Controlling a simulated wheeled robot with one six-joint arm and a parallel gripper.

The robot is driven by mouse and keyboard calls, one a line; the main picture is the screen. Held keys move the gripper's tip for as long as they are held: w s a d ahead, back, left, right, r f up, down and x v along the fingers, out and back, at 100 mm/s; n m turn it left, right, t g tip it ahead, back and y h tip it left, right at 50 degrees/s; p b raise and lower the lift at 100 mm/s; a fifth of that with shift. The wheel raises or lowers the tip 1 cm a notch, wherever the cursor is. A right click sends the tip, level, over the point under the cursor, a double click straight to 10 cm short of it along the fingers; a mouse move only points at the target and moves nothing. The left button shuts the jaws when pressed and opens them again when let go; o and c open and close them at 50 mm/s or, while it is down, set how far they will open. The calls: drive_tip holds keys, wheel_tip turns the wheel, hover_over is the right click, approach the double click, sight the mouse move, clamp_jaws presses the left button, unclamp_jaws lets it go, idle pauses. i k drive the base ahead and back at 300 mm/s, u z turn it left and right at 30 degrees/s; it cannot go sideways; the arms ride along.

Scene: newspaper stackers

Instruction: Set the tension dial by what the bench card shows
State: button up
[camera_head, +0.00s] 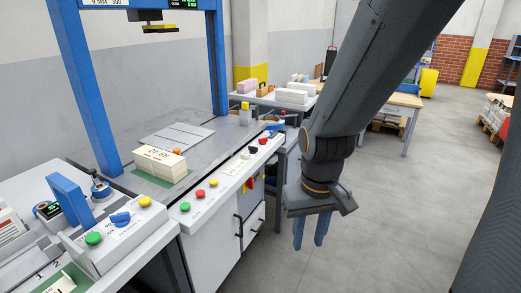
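My gripper (310,232) hangs pointing down at the right of the bench, over the floor and apart from the panel. Its two blue fingers are spread with nothing visible between them. The front panel (222,193) of the strapping bench carries coloured buttons. A small pale card (237,168) with print sits on this panel; its print is too small to read. A dark knob (253,150) sits farther along. A blue knob (120,218) is on the nearer left panel, between a green and a yellow button. I cannot tell which knob is the tension dial, nor its setting.
A paper stack (160,165) lies on the bench under a blue arch (88,90). A flat grey plate (176,137) lies behind it. A table with white stacks (292,97) stands at the back. The grey floor (385,220) at the right is clear.

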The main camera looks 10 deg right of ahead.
sight(253, 150)
drive_tip(key=u, duration=0.05)
drive_tip(key=k, duration=1.05)
drive_tip(key=u, duration=0.35)
drive_tip(key=i, duration=1.05)
drive_tip(key=z, duration=0.4)
drive_tip(key=i, duration=1.2)
drive_tip(key=z, duration=0.65)
